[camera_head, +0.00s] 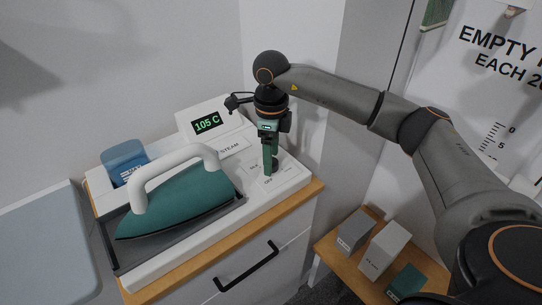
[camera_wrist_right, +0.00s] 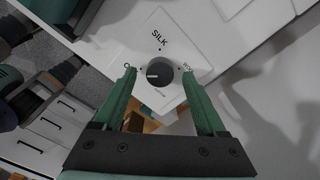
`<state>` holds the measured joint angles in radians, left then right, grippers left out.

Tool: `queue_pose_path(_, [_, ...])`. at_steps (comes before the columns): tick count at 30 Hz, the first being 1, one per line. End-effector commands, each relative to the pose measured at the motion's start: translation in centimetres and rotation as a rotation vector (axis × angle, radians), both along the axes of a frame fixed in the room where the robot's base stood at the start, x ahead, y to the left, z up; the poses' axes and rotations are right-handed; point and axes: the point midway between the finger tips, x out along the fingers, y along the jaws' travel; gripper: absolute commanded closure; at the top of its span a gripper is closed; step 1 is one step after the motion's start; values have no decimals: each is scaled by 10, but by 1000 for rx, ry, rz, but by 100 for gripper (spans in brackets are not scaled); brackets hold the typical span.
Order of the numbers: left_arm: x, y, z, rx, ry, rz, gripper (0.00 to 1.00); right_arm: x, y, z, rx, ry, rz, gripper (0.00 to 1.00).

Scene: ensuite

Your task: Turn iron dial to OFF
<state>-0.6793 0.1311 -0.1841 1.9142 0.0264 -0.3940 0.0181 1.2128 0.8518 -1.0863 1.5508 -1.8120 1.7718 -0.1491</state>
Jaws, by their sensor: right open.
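The iron dial (camera_wrist_right: 159,73) is a dark round knob with a pale mark on its left side in the right wrist view. It sits on a white plate (camera_wrist_right: 150,38) marked SILK at the top, with other labels partly covered by the fingers. My right gripper (camera_head: 269,172) points down over this plate at the right end of the iron station. Its green fingers stand apart on either side of the dial, with gaps visible in the wrist view. The teal iron (camera_head: 185,203) with a white handle lies on the station to the left. My left gripper is out of view.
A display (camera_head: 207,123) reading 105 C stands behind the iron, beside a blue tank (camera_head: 124,158). The white station (camera_head: 250,210) rests on a wood-topped cabinet (camera_head: 257,264). Several boxes stand on a low wooden shelf (camera_head: 340,262) at the right, below my arm.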

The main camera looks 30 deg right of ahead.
Motion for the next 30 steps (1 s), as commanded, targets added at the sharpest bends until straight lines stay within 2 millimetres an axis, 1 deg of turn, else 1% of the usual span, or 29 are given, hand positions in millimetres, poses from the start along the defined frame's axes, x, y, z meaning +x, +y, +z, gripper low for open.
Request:
queue_pose_path(5, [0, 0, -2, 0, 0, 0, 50, 1, 1, 35, 2, -8, 1, 26])
queue_pose_path(9, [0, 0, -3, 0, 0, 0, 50, 1, 1, 67, 2, -8, 2, 26])
queue_pose_path(15, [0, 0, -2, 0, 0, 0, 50, 1, 0, 103, 1, -6, 1, 26])
queue_pose_path(18, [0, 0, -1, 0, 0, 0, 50, 1, 0, 112, 1, -5, 1, 26])
queue_pose_path(21, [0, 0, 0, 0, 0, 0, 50, 0, 0, 117, 1, -4, 1, 26])
queue_pose_path(30, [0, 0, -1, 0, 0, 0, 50, 0, 0, 118, 1, -4, 1, 26])
